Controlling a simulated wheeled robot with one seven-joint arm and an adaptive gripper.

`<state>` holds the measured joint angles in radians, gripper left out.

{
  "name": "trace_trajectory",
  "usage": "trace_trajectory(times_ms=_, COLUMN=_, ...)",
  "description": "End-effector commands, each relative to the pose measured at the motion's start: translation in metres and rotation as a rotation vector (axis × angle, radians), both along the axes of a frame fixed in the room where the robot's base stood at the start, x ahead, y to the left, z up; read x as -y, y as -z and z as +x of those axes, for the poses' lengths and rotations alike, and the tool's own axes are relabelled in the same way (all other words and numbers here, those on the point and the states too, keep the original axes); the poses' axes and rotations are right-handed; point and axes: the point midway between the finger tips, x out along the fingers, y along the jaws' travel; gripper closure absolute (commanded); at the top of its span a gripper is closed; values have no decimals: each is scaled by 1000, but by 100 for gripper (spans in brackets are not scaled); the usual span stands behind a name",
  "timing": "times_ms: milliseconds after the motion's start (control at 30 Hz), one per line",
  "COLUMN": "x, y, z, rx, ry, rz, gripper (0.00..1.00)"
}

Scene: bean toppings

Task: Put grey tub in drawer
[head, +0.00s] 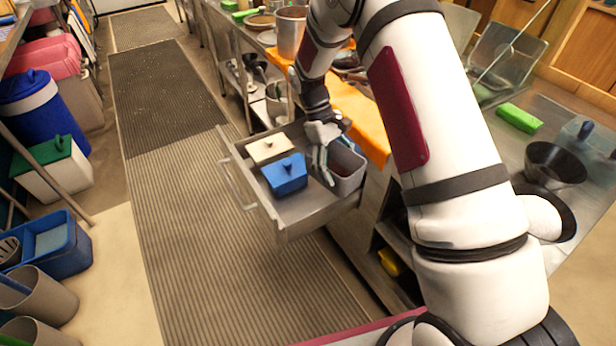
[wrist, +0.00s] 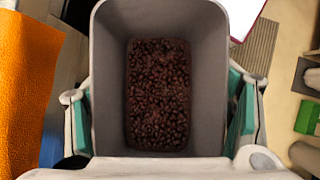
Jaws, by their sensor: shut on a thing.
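The grey tub (head: 347,168) is open-topped and holds dark brown beans. It is at the right end of the open metal drawer (head: 290,228). I cannot tell whether it touches the drawer's floor or hangs just above it. My gripper (head: 326,158) is shut on the tub. In the wrist view the tub (wrist: 210,90) fills the middle, with a green-padded finger on each side. The drawer also holds a blue lidded box (head: 285,175) and a cream lidded box (head: 269,148), both left of the tub.
An orange cloth (head: 362,120) hangs over the counter beside the drawer. A green block (head: 519,118) and a dark bowl (head: 555,165) are on the counter at right. The striped floor mat (head: 225,220) in the aisle is clear.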

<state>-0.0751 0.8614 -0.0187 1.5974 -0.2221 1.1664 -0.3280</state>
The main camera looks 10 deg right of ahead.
Motion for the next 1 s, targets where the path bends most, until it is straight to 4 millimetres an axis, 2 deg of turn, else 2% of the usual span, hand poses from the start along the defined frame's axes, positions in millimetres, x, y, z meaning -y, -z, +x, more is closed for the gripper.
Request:
trace_trajectory(times_ms=33, x=1, y=25, z=14, rx=-1, ry=-104, rz=1, gripper=80)
trace_trajectory(times_ms=300, x=-3, y=101, z=65, rx=-5, ry=-687, rz=10, gripper=80)
trace_trajectory(times_ms=500, x=-19, y=148, z=95, rx=-11, ry=-1083, rz=14, gripper=80)
trace_trajectory(times_ms=600, x=-28, y=163, z=103, rx=-13, ry=-1222, rz=15, gripper=80)
trace_trajectory(times_ms=833, x=-38, y=183, z=111, rx=-16, ry=-1365, rz=15, gripper=80)
trace_trajectory(times_ms=1000, x=-38, y=213, z=111, rx=-18, ry=-1371, rz=16, gripper=80)
